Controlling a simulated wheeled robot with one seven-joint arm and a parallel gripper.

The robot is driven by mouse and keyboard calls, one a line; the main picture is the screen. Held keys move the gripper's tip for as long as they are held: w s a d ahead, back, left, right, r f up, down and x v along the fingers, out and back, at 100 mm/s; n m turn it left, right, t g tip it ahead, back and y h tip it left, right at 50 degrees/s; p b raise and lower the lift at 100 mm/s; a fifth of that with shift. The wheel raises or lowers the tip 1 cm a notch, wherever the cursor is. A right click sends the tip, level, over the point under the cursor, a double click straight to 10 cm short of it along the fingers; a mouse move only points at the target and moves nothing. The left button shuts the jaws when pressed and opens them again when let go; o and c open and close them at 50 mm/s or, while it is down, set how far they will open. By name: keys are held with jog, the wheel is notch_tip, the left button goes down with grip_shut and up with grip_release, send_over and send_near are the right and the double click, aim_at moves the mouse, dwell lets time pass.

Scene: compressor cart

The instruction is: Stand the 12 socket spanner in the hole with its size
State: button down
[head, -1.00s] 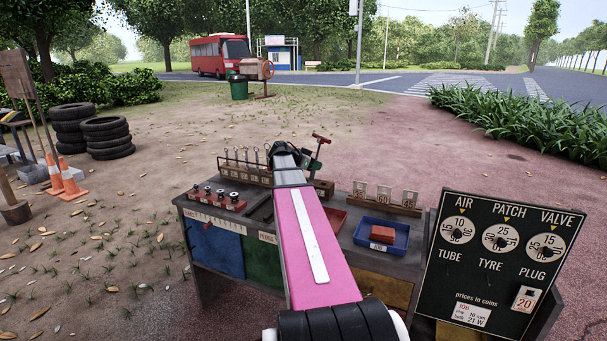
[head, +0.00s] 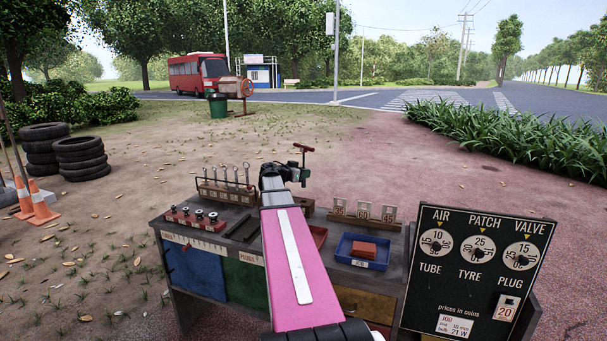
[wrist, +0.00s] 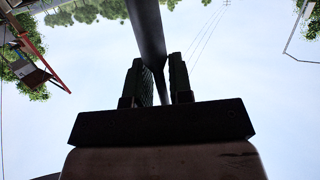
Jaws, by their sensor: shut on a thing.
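My gripper (head: 292,173) is beyond the pink arm link, above the back of the cart. In the wrist view its two fingers (wrist: 156,85) are shut on a dark shaft, which I take for the socket spanner (wrist: 148,30). In the head view a dark red crossbar shows just above the gripper; I cannot tell whether it belongs to the held tool. No size mark can be read on the shaft. A wooden rack (head: 224,193) at the back left of the cart holds several upright ring-topped tools. Its hole labels are too small to read, and my arm hides part of the area beside it.
A red block with black knobs (head: 197,220) sits in front of the rack. A blue tray (head: 345,254) holding a red block, and a stand with number cards (head: 362,219), are to the right. A black price board (head: 470,270) rises at the cart's right.

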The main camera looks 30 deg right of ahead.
aim_at(304, 187)
jog(key=shift+f, duration=2.75)
jog(key=shift+f, duration=1.95)
jog(key=shift+r, duration=0.2)
jog(key=shift+r, duration=1.5)
jog(key=shift+f, duration=1.45)
